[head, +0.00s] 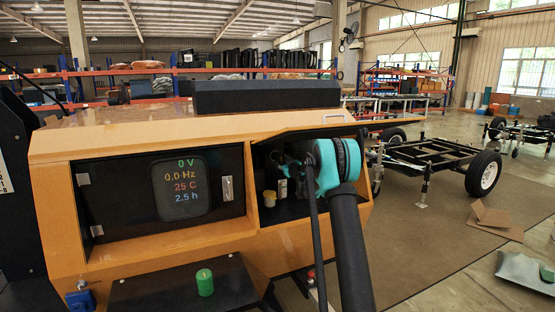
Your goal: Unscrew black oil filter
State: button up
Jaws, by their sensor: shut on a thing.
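My gripper (277,160) is in the right-hand open compartment (262,222) of the orange light tower, at the end of my teal and black arm. It is shut on a dark thing that seems to be the black oil filter. The filter's outline merges with the dark interior and my gripper, so its exact shape and seating cannot be told. A small yellow-and-white container (269,198) and a pale upright item (282,188) stand lower in the compartment, below my gripper.
A green cylinder (204,283) stands on the black ledge (150,292) below the display panel (181,190). The raised compartment lid (300,134) is close above my arm. Wheeled trailer frames (440,160) and cardboard (495,220) lie to the right, with open floor between.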

jog(key=shift+n, duration=0.3)
jog(key=n, duration=0.4)
jog(key=shift+n, duration=0.4)
jog(key=n, duration=0.5)
jog(key=o, duration=1.4)
jog(key=shift+c, duration=0.2)
